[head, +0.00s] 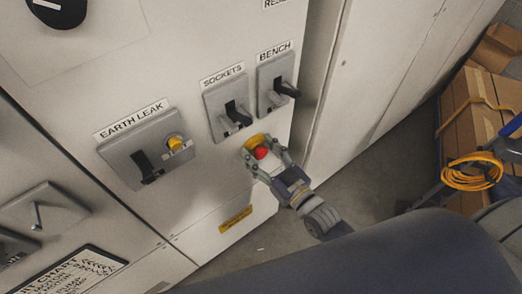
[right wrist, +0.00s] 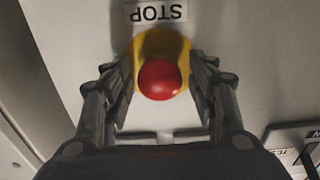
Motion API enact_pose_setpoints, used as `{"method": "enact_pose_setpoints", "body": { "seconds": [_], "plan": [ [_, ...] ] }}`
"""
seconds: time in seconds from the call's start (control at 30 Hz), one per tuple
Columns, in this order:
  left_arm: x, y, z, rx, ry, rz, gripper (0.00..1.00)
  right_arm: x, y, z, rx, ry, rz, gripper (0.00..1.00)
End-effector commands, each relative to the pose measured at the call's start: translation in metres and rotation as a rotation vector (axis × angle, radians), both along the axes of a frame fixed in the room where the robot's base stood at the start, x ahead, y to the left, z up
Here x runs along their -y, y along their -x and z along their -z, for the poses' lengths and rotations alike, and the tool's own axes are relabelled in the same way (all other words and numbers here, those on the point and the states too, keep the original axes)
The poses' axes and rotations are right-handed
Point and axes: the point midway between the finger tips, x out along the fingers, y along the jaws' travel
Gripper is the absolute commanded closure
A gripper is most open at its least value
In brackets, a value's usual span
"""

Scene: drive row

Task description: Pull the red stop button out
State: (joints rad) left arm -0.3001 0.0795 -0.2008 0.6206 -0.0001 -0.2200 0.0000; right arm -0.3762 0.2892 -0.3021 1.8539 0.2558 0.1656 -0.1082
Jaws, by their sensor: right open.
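The red stop button (head: 261,152) sits on a round yellow base on the pale cabinet front, below the breaker switches. It also shows in the right wrist view (right wrist: 159,79), with its yellow base (right wrist: 150,45) behind it and a STOP label (right wrist: 157,13), upside down in that view, beside it. My right gripper (head: 264,157) is at the button, its fingers spread to either side of it. In the right wrist view the open fingers (right wrist: 160,100) flank the red head with a gap on both sides. My left gripper is not in view.
Above the button are the SOCKETS switch (head: 228,106) and the BENCH switch (head: 275,84). The EARTH LEAK switch (head: 146,150) is to the left. A yellow label (head: 236,219) is lower on the panel. Cardboard boxes (head: 480,108) and an orange cable coil (head: 472,171) stand at the right.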

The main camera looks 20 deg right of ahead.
Motion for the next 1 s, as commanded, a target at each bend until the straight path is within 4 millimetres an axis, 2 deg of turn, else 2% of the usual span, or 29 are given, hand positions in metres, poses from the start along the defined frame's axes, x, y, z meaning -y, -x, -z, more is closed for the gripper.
{"method": "enact_pose_setpoints", "body": {
  "seconds": [0.13,0.3,0.37,0.5,0.67,0.9,0.93,1.0],
  "plan": [
    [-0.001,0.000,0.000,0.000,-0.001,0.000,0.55,0.000,0.000,0.000,0.000,0.000,0.000,0.49],
    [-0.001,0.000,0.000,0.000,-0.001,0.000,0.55,0.000,0.000,0.000,0.000,0.000,0.000,0.88],
    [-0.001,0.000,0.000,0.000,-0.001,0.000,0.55,0.000,0.000,0.000,0.000,0.000,0.000,1.00],
    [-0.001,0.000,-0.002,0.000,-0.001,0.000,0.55,0.001,0.002,0.000,-0.001,0.000,0.000,1.00],
    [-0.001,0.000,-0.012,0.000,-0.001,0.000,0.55,0.005,0.013,-0.002,-0.003,0.000,0.000,1.00],
    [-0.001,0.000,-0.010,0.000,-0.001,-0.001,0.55,0.005,0.014,0.001,-0.002,0.000,0.000,1.00],
    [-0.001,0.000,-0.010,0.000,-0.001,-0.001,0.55,0.005,0.014,0.001,-0.002,0.000,0.000,0.65],
    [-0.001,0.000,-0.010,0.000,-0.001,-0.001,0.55,0.005,0.014,0.001,-0.002,0.000,0.000,0.49]
  ]
}}
